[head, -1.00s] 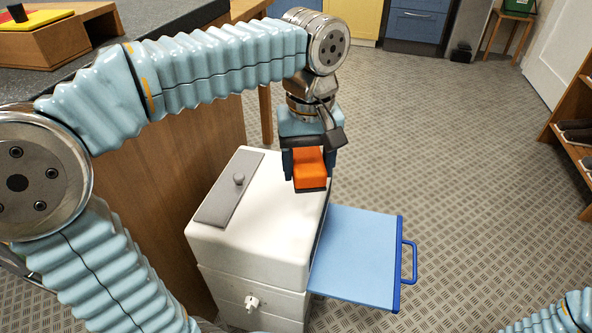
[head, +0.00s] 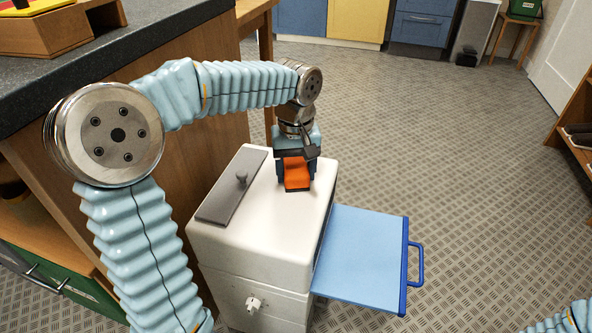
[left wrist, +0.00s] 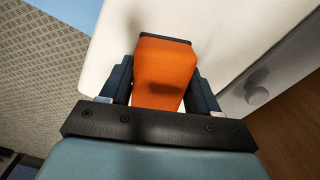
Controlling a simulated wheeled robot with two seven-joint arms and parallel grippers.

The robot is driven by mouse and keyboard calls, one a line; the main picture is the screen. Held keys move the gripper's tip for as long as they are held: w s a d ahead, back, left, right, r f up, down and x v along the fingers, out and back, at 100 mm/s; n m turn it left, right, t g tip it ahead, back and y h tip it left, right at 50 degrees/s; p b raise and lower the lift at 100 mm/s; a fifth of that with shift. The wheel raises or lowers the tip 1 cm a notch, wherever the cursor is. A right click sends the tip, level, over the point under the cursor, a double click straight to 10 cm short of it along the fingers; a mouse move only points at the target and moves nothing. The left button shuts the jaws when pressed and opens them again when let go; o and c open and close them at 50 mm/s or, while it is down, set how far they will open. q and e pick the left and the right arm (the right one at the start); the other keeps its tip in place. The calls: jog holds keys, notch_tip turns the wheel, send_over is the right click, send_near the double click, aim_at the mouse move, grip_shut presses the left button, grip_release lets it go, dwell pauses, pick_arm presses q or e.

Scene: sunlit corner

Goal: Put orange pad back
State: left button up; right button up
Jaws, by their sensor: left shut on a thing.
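The orange pad (head: 296,172) is a small orange block with a dark edge at its far end. My left gripper (head: 295,181) is shut on it, over the far part of the white cabinet's top (head: 270,222). The left wrist view shows the orange pad (left wrist: 165,72) between the two dark fingers of the gripper (left wrist: 163,88). I cannot tell whether the pad touches the white top. A small part of my right arm shows at the bottom right of the head view; its gripper is out of frame.
A light blue panel with a blue handle (head: 365,258) sticks out from the cabinet's right side. A dark counter (head: 150,50) stands at left.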

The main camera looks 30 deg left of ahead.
aim_at(296, 167)
pick_arm(q)
jog(key=o, duration=0.7)
jog(key=shift+f, duration=0.1)
jog(key=shift+c, duration=0.2)
jog(key=o, duration=0.5)
jog(key=shift+c, duration=0.2)
notch_tip(296, 167, up, 12)
jog(key=p, duration=0.3)
jog(key=shift+r, duration=0.2)
